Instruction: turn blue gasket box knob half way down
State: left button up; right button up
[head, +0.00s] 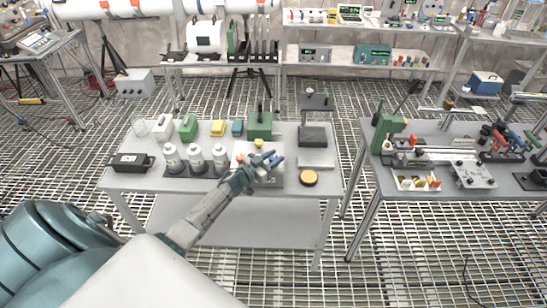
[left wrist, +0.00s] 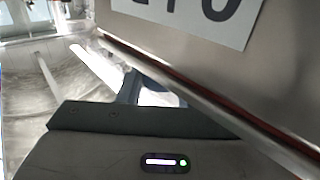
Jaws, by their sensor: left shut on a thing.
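A pale box (head: 243,150) stands on the near table, right of the white bottles, with a small red spot and a yellow part on it. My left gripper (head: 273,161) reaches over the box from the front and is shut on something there. The gripped part is hidden by the fingers; I take it to be the box's knob, but its angle cannot be read. In the left wrist view a grey metal face (left wrist: 200,50) with a cut-off printed label and a reddish-brown strip along its edge fills the upper right. No blue gasket can be made out. My right gripper is out of view.
Three white bottles (head: 195,160), a black case (head: 131,162) and a green box (head: 260,126) share the near table (head: 130,182). A yellow-topped round thing (head: 309,178) sits right of my gripper. Another table (head: 420,195) with tools stands further right, across a gap.

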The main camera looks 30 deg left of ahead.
pick_arm(q)
jog(key=shift+r, duration=0.15)
jog(key=o, duration=1)
jog(key=shift+b+v, duration=1.65)
jog(key=shift+v, duration=3.8)
jog(key=shift+c, duration=0.2)
